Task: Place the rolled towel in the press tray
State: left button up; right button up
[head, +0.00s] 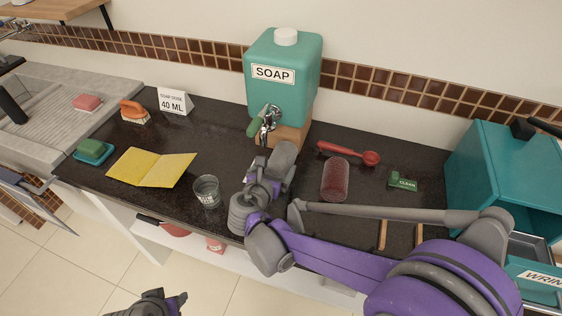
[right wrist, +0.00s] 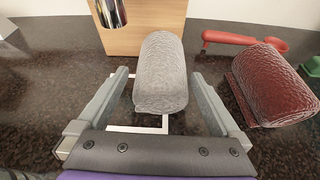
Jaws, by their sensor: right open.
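A grey rolled towel (right wrist: 160,75) lies on the dark counter over a white outline, and it also shows in the head view (head: 284,155). A dark red rolled towel (head: 335,180) lies to its right; it also shows in the right wrist view (right wrist: 275,85). My right gripper (head: 266,176) is open, with one finger on each side of the grey towel's near end in the right wrist view (right wrist: 160,85). Gaps show between fingers and towel. The teal press (head: 500,165) stands far right, with a grey tray (head: 536,246) at its front, partly cut off. My left gripper (head: 160,302) is low at the bottom edge.
A teal soap dispenser (head: 284,85) on a wooden stand (right wrist: 143,25) is just behind the grey towel. My right arm crosses the counter's right front.

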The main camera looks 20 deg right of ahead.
aim_at(283, 156)
jog(key=x, duration=0.6)
jog(key=shift+w+d+r, duration=0.15)
jog(key=shift+d, duration=0.15)
jog(key=c, duration=1.3)
jog(key=shift+r, duration=0.15)
